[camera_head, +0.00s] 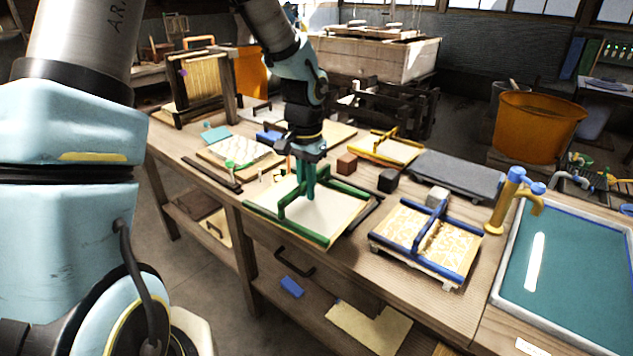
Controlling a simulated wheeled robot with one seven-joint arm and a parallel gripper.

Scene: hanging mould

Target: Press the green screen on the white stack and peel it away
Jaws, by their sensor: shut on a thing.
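The green screen (287,228), a green-edged frame with a green cross bar and handle, lies at the middle of the workbench. A pale cream surface (335,213) shows within its frame. I cannot tell whether the white stack is under it or how closely they touch. My gripper (309,190) points down over the screen, its teal fingers shut on the screen's green handle. The fingers and wrist hide part of the handle and the screen's far side.
A blue-framed screen (385,246) on a patterned sheet stands to the right. A yellow-framed screen (365,151), a brown block (347,163) and a black block (388,180) lie behind. A blue-green basin (560,275) with a brass tap (503,203) is far right.

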